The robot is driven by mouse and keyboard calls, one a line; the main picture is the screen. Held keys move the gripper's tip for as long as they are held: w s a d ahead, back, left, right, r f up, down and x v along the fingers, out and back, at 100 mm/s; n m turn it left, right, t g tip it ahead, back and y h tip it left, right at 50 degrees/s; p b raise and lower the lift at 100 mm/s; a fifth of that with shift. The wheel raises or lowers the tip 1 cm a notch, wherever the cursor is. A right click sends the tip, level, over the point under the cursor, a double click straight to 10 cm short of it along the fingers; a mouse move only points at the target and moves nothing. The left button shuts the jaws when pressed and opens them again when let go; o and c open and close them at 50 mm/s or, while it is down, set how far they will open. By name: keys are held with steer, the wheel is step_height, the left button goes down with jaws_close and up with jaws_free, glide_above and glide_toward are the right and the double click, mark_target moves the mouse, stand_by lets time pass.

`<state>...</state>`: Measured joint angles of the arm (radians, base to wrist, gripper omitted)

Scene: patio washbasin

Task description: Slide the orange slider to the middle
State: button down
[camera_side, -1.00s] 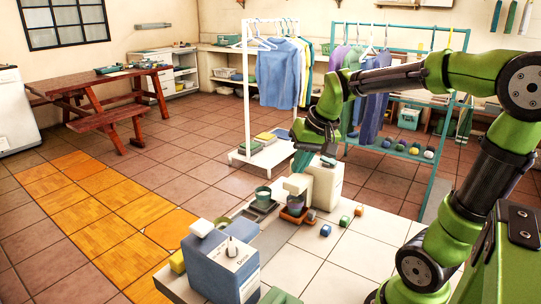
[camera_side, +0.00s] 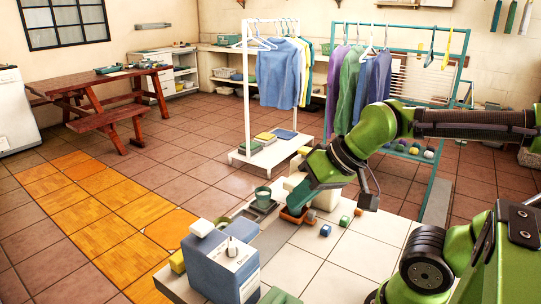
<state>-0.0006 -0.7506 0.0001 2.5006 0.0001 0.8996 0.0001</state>
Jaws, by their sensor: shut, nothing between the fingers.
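My gripper (camera_side: 297,204) has teal fingers that point down and to the left, over the far part of the pale counter. It is shut and empty. A low orange piece (camera_side: 291,217) shows just below and beside the fingertips. The fingers cover part of it, and I cannot tell whether they touch it or whether it is the slider. No slider track can be made out. A cream-coloured device (camera_side: 294,183) stands behind the gripper and is mostly hidden by it.
A blue-grey box (camera_side: 224,266) with a white knob stands at the near left. The white tiled counter (camera_side: 350,262) is mostly clear in front.

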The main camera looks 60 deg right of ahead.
steer(key=c, duration=1.8)
jaws_free()
steer(key=shift+c, duration=0.2)
steer(key=shift+o, duration=1.2)
steer(key=shift+d+f, duration=0.1)
steer(key=shift+f, duration=0.05)
steer(key=o, duration=0.6)
steer(key=w+d+m, duration=0.1)
steer(key=w+d+f+m+g, duration=0.1)
steer(key=d, duration=0.1)
steer(key=w+d+m, duration=0.1)
steer(key=shift+w+d+f+g+h, duration=0.25)
steer(key=shift+w+f+g+h, duration=0.05)
steer(key=shift+w+f+g, duration=0.1)
steer(key=shift+o, duration=0.2)
steer(key=m+g+h, duration=0.1)
steer(key=m+g, duration=0.4)
steer(key=m, duration=2.4)
glide_above(313, 212)
step_height(313, 212, down, 3)
step_height(313, 212, down, 16)
steer(key=shift+f, duration=0.15)
steer(key=shift+c, duration=0.2)
jaws_close()
